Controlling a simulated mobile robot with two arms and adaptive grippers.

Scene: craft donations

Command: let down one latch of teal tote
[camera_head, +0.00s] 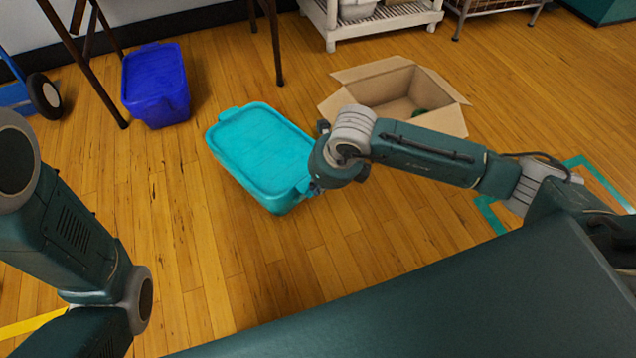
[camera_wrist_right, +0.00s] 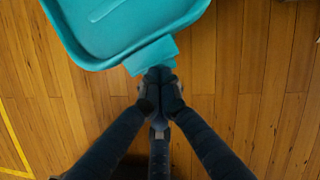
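The teal tote (camera_head: 255,145) stands on the wood floor with its lid on, in the middle of the head view. One corner of it shows at the top of the right wrist view (camera_wrist_right: 115,30). A teal latch (camera_wrist_right: 151,54) sticks out from its near end. My right gripper (camera_wrist_right: 160,78) is at this latch, its fingertips together and touching or just beside the latch's outer edge. I see no latch part clearly between the fingertips. In the head view my right wrist partly hides this end. My left arm shows at the left, its gripper out of view.
A blue tote (camera_head: 155,85) stands on the floor at the upper left, by a table's legs. An open cardboard box (camera_head: 445,118) with something green inside stands behind my right forearm. A white shelf (camera_head: 375,25) is at the back. The floor left of the teal tote is clear.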

